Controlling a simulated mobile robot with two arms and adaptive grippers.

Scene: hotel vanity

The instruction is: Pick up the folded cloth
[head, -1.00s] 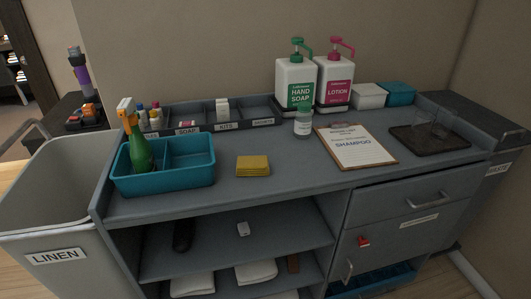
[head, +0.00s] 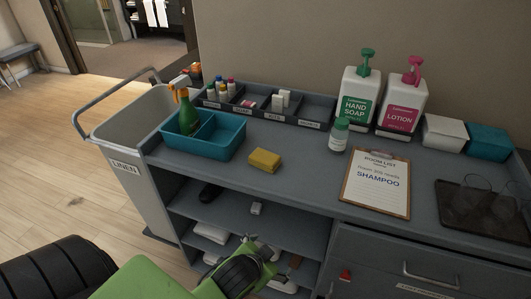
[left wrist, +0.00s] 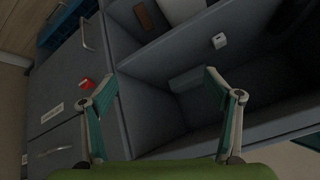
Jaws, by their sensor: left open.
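The yellow folded cloth (head: 265,160) lies flat on the grey cart top, just right of the teal caddy. Nothing touches it. My left arm comes in at the bottom left of the head view. Its left gripper (left wrist: 158,82) is open and empty in the left wrist view, with its fingers apart in front of the cart's open shelves. It is lower than the cart top and on the near side of the cloth. The cloth is not in the left wrist view. My right gripper is in neither view.
The teal caddy (head: 224,141) holds a green spray bottle (head: 188,118). A small white bottle (head: 338,135) and a clipboard (head: 376,201) are right of the cloth. A divided organizer (head: 318,108) and pump bottles stand behind. The cart top in front of the cloth is clear.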

